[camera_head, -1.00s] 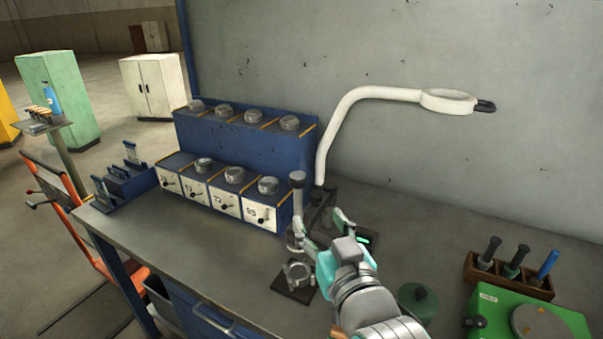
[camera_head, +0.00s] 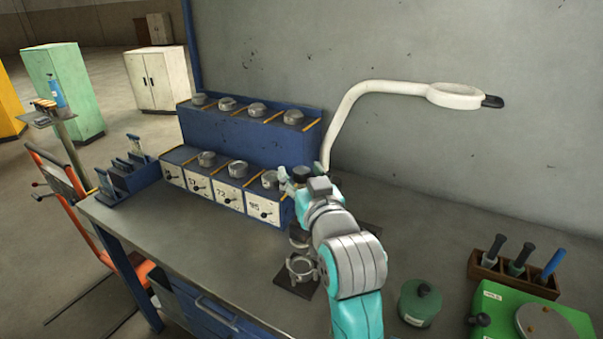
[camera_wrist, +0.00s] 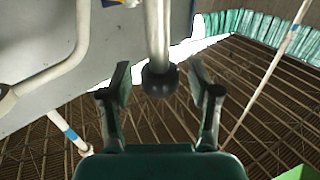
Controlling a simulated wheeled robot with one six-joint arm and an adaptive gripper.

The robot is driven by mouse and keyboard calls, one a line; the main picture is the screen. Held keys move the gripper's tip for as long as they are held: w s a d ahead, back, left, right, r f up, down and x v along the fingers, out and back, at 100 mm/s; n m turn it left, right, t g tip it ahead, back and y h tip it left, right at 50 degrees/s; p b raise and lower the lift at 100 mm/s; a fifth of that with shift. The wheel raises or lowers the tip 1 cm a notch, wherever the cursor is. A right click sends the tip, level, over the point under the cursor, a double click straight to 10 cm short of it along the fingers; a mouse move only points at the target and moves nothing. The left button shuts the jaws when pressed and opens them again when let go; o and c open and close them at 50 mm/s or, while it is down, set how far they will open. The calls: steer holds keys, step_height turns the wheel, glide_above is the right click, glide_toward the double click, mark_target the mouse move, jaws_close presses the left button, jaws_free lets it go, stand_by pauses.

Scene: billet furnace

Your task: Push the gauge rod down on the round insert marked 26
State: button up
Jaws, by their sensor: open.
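In the head view my gripper (camera_head: 298,183) is at the upright post beside the lamp, above the bench. In the wrist view my gripper (camera_wrist: 160,88) has its two fingers spread. A pale rod (camera_wrist: 158,35) with a dark round knob (camera_wrist: 160,80) shows between them, with gaps at both sides; it appears to be the gauge rod. In the head view my arm hides most of the rod. Below is a round metal clamp-like holder (camera_head: 301,266) on a dark plate. Several round metal inserts (camera_head: 238,169) sit on the blue rack. I cannot read 26 on any.
A white ring lamp (camera_head: 455,95) arches over the bench. A green lidded pot (camera_head: 420,302), green device (camera_head: 510,318) and wooden tool holder (camera_head: 515,278) stand at right. The front-left bench top is clear.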

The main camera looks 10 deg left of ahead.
steer(key=shift+w+a, duration=0.1)
steer(key=shift+w, duration=0.1)
jaws_close()
step_height(320, 180, down, 9)
stand_by(0.6)
jaws_free()
steer(key=shift+s, duration=0.1)
steer(key=v, duration=1.2)
